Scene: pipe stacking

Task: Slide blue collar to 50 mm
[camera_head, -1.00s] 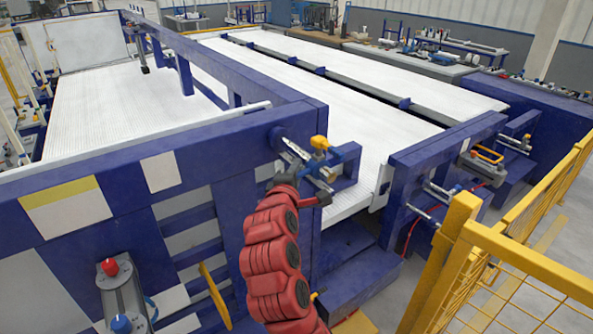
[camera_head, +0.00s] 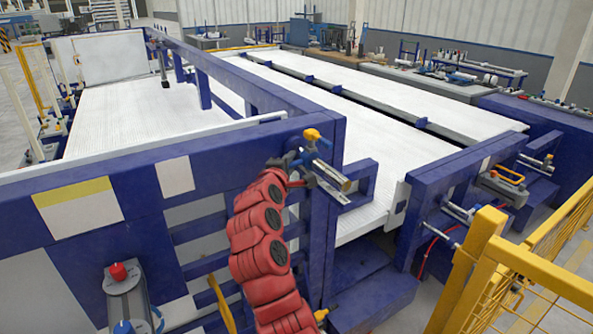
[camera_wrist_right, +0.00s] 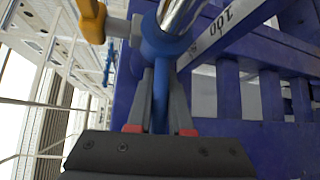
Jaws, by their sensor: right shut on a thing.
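The blue collar (camera_wrist_right: 166,42) sits around a shiny metal rod (camera_wrist_right: 181,14) in the right wrist view. My right gripper (camera_wrist_right: 160,95) is shut on the blue tab that hangs from the collar. A flat grey scale bar (camera_wrist_right: 228,28) marked 100 runs beside the rod. In the head view the right gripper (camera_head: 303,174) is at the rod near the blue frame, and the rod's outer end (camera_head: 334,175) sticks out beyond it. The collar is too small there to make out clearly. Which scale mark the collar is at cannot be read. My left gripper is out of view.
A yellow-handled fitting (camera_head: 312,134) stands just above the rod; its yellow part also shows in the wrist view (camera_wrist_right: 92,20). A blue frame post (camera_head: 322,225) is close to the gripper. A yellow fence (camera_head: 475,262) stands at the right.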

